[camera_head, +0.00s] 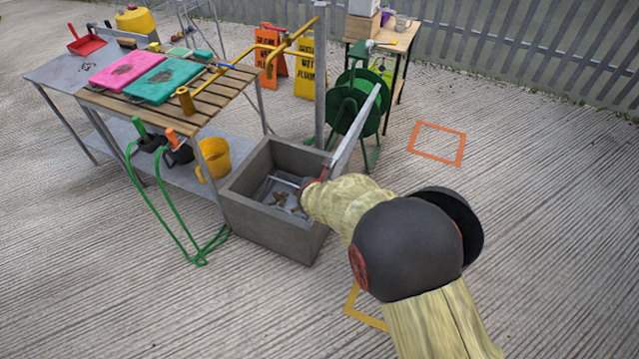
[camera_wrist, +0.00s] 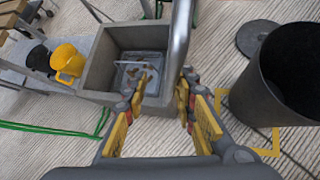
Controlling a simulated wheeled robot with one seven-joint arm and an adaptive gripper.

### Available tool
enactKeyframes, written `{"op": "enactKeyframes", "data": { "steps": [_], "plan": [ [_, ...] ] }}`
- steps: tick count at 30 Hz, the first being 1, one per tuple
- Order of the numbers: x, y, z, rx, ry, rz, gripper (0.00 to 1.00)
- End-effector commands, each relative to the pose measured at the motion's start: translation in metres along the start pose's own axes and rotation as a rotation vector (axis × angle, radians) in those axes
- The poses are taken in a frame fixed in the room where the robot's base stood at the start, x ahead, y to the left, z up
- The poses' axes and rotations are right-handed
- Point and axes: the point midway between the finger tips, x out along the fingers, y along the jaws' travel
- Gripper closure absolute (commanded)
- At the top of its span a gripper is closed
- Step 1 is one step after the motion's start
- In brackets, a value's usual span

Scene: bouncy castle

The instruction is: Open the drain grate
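The drain grate (camera_head: 279,196) is a grey metal piece with brown debris on it, lying flat at the bottom of a square concrete basin (camera_head: 262,221). In the wrist view the grate (camera_wrist: 136,78) lies ahead of my gripper, inside the basin (camera_wrist: 99,66). My gripper (camera_wrist: 158,90) is open and empty, its fingers spread on either side of the basin's near right part. It appears above the basin and apart from the grate. In the head view my arm hides most of the gripper and the basin's right side.
A slanting grey metal bar (camera_head: 357,132) ends close to my gripper; it also shows in the wrist view (camera_wrist: 180,35). A black bin (camera_wrist: 262,95) stands to the right, with a round lid (camera_wrist: 257,38) beyond it. A green hose reel (camera_head: 352,108) stands behind the basin, a slatted table (camera_head: 205,95) left.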

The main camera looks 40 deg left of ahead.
Motion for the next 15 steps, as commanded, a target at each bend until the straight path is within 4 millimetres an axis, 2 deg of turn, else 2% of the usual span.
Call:
{"op": "enactKeyframes", "data": {
  "steps": [5,15],
  "plan": [
    [-0.014,0.002,0.001,0.000,-0.002,0.002,0.74],
    [-0.077,0.002,0.001,0.000,-0.001,0.003,0.74]
  ]
}}
